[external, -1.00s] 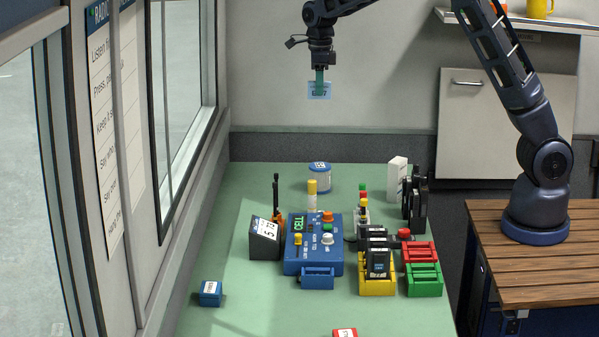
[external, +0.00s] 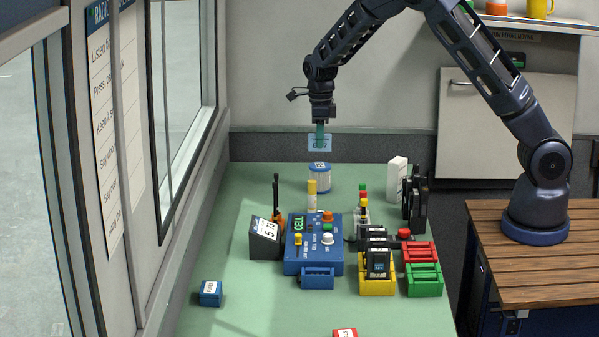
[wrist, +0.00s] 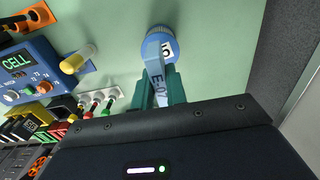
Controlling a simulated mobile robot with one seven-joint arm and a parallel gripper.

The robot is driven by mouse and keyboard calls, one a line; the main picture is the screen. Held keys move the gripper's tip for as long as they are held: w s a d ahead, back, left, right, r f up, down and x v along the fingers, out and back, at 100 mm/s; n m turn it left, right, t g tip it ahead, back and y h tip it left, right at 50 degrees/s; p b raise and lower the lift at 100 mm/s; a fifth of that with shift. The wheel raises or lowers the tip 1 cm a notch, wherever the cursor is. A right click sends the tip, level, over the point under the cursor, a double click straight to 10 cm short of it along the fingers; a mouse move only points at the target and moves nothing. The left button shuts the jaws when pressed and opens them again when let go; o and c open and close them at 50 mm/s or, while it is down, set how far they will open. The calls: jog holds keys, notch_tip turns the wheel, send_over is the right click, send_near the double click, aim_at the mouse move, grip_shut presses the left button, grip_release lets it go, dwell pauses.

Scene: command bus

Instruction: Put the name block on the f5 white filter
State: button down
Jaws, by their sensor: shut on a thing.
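My gripper (external: 320,130) has teal fingers and is shut on a flat light-blue block (external: 320,143) with dark lettering. The wrist view shows this held block (wrist: 155,75) edge-on between the fingers, its lettering partly readable as "E.07". My gripper holds it in the air above the far part of the green table. A white cylinder with a blue lid (external: 320,179) stands upright just below it and apart from it. In the wrist view this cylinder (wrist: 160,47) is just beyond the held block, with a white label on its lid that I cannot read surely.
A yellow-capped tube (external: 312,196) stands in front of the cylinder, then a blue control box (external: 314,262). A white box (external: 397,178) is at the back right. A small blue block (external: 210,294) lies front left.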

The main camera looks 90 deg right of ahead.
aim_at(319, 151)
jog(key=shift+f, duration=2.1)
jog(key=shift+f, duration=0.1)
jog(key=c, duration=1.4)
grip_release()
